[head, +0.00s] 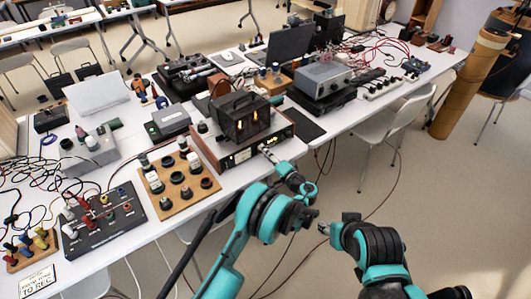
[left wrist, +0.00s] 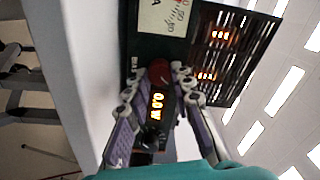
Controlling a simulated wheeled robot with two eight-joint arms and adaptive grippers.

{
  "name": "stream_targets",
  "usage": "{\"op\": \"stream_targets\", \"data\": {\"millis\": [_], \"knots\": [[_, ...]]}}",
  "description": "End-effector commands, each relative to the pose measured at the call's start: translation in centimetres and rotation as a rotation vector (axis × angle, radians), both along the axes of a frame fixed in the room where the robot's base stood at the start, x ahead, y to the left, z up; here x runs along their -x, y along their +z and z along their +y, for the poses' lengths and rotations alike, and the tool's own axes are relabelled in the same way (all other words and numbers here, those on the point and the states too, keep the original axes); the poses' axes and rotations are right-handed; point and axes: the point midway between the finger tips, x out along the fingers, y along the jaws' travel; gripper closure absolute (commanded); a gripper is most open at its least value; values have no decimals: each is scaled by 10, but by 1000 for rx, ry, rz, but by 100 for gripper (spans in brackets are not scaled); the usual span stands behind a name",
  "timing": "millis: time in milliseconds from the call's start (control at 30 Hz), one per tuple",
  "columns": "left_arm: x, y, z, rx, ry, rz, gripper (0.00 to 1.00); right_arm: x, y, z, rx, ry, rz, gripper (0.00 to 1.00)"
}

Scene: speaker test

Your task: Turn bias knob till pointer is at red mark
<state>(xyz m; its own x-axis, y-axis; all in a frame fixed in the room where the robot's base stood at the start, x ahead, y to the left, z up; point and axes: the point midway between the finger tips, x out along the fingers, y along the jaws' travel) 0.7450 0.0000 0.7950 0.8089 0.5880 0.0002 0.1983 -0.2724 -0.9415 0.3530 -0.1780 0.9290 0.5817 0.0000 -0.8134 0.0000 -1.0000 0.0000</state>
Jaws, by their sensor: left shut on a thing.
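The amplifier (head: 240,145) is a dark caged unit with glowing orange tubes, near the table's front edge. In the left wrist view a dark red round knob (left wrist: 158,72) on its front panel sits between my left fingertips, and my left gripper (head: 266,151) is shut on it. Beside the knob is a pale meter face (left wrist: 163,18) with small dark and reddish marks; its pointer and red mark are too small to read. An orange lit display (left wrist: 157,106) shows between the fingers. My right gripper (head: 323,229) hangs apart from the table, over the floor; its opening is unclear.
A wooden board with several knobs (head: 180,185) stands left of the amplifier. A black panel with coloured plugs (head: 102,220) is farther left. A laptop (head: 288,45) and a grey instrument (head: 322,75) stand behind. A black mat (head: 303,126) lies at right. The floor in front is open.

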Motion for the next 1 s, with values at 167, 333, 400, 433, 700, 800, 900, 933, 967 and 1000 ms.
{"op": "stream_targets", "data": {"millis": [167, 333, 400, 433, 700, 800, 900, 933, 967, 1000], "knots": [[0, 0, 0, -62, -1, 46, 100, 0, 0, 0, 0, 0, 0, 56], [0, -1, 0, -93, -1, 68, 100, 0, 0, 0, 0, 0, 0, 56], [0, -1, 0, -99, -1, 73, 100, 0, 0, 0, 0, 0, 0, 56], [0, -1, 0, -101, -1, 74, 100, 0, 0, 0, 0, 0, 0, 56], [0, -1, 0, -103, -1, 76, 100, 0, 0, 0, 0, 0, 0, 56], [0, -1, 0, -102, -1, 75, 72, 0, 0, 0, 0, 0, 0, 56], [0, -1, 0, -102, -1, 75, 56, 0, 0, 0, 0, 0, 0, 56], [0, -1, 0, -102, -1, 75, 56, 0, 0, 0, 0, 0, 0, 56], [0, -1, 0, -102, -1, 75, 56, 0, 0, 0, 0, 0, 0, 56], [0, -1, 0, -102, -1, 75, 56, 0, 0, 0, 0, 0, 0, 56]]}}
